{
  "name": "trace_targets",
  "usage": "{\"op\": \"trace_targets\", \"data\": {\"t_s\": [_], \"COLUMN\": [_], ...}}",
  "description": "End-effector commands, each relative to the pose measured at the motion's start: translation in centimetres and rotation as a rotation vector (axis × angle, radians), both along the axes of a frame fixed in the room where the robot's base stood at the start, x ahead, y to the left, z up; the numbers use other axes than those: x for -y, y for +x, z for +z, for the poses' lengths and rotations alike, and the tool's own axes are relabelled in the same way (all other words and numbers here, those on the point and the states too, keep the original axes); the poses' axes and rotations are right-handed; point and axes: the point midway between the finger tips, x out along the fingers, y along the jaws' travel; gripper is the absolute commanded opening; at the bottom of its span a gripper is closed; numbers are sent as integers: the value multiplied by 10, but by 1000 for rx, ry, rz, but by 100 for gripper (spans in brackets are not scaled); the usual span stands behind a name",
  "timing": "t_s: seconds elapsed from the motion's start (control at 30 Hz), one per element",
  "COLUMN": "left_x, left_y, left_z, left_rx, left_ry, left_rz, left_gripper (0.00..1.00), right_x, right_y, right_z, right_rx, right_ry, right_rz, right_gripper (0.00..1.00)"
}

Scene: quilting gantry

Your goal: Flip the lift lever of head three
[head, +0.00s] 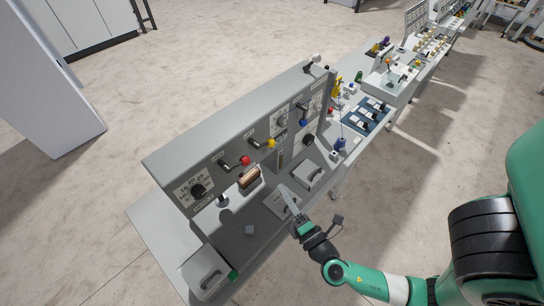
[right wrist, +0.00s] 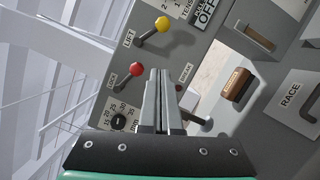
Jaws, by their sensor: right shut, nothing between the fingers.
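The lift lever, with a yellow knob, stands out from the sloped grey panel (head: 225,135) in the head view (head: 271,143). In the right wrist view the lift lever (right wrist: 162,25) is beside a label reading LIFT, above and right of the fingertips. I cannot read a head number on the panel. My right gripper (head: 284,190) is shut and empty in front of the panel, apart from the lever. Its closed fingers also show in the right wrist view (right wrist: 160,72), pointing toward the panel. My left gripper is not in view.
A red-knobbed lever (head: 245,160), labelled LOCK in the wrist view, is left of the lift lever. A brown handle (head: 249,178) and a blue knob (head: 303,122) are nearby. Small boxes stand along the bench. The floor (head: 420,175) right of the bench is open.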

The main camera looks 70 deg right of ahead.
Motion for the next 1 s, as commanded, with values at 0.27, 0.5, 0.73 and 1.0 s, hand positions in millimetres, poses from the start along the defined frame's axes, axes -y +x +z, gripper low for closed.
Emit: {"op": "trace_targets", "data": {"t_s": [0.27,0.5,0.73,1.0], "left_x": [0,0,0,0], "left_y": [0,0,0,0], "left_z": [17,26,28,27], "left_rx": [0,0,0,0], "left_ry": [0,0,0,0], "left_rz": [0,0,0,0], "left_gripper": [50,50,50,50], "right_x": [39,75,92,92], "right_y": [44,66,68,68], "right_z": [11,18,22,22], "right_rx": [3,1,1,0], "right_ry": [-1,-1,0,0], "right_rz": [-7,-8,-2,-1], "right_gripper": [0,0,0,0]}}
